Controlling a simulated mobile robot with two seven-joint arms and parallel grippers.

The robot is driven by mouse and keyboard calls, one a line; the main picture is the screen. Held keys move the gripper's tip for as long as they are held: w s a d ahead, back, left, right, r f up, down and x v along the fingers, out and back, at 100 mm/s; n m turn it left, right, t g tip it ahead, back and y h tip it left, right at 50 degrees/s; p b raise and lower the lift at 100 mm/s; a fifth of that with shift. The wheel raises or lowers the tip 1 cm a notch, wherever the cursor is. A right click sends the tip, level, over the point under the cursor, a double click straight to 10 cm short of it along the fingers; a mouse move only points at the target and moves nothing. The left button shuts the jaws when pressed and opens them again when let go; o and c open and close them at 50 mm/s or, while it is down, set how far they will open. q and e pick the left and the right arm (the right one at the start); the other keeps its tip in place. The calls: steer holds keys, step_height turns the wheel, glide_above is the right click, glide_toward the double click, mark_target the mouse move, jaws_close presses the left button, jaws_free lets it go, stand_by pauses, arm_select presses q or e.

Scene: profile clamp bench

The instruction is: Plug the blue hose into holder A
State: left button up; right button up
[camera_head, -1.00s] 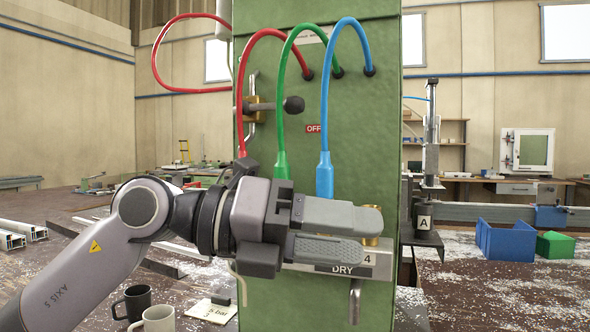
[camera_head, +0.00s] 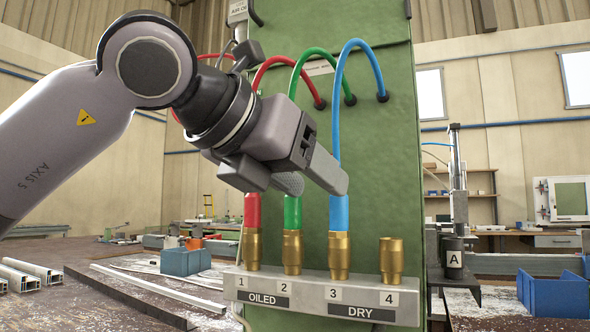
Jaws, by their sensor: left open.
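The blue hose (camera_head: 340,215) arches from a port on the green column and hangs down to brass socket 3 (camera_head: 340,256), where its lower end appears seated. Holder A appears to be the black cylinder marked A (camera_head: 454,257), on a dark bracket to the right of the column. My left gripper (camera_head: 318,184) is open and empty. Its fingers point right and downward, above the sockets, and in the picture one finger overlaps the blue hose. I cannot tell whether it touches the hose. My right gripper is out of view.
A red hose (camera_head: 251,210) and a green hose (camera_head: 292,212) stand in sockets 1 and 2. Brass socket 4 (camera_head: 391,261) is empty. The socket rail (camera_head: 318,293) reads OILED and DRY. A blue bin (camera_head: 558,296) stands at the lower right.

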mark_target(333, 198)
arm_select(q)
steer(key=x, duration=0.3)
steer(key=shift+w+d+f, duration=0.1)
steer(key=shift+w+d, duration=0.1)
steer(key=shift+w+d+f, duration=0.15)
steer(key=shift+w+d, duration=0.1)
steer(key=shift+w, duration=0.05)
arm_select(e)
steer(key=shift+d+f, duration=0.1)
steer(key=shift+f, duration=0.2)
arm_select(q)
steer(key=shift+c, duration=0.3)
jaws_close()
steer(key=c, duration=0.6)
jaws_free()
steer(key=shift+c, duration=0.2)
jaws_close()
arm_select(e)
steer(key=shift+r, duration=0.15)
arm_select(q)
steer(key=shift+r+p, duration=0.4)
steer(key=shift+r, duration=0.2)
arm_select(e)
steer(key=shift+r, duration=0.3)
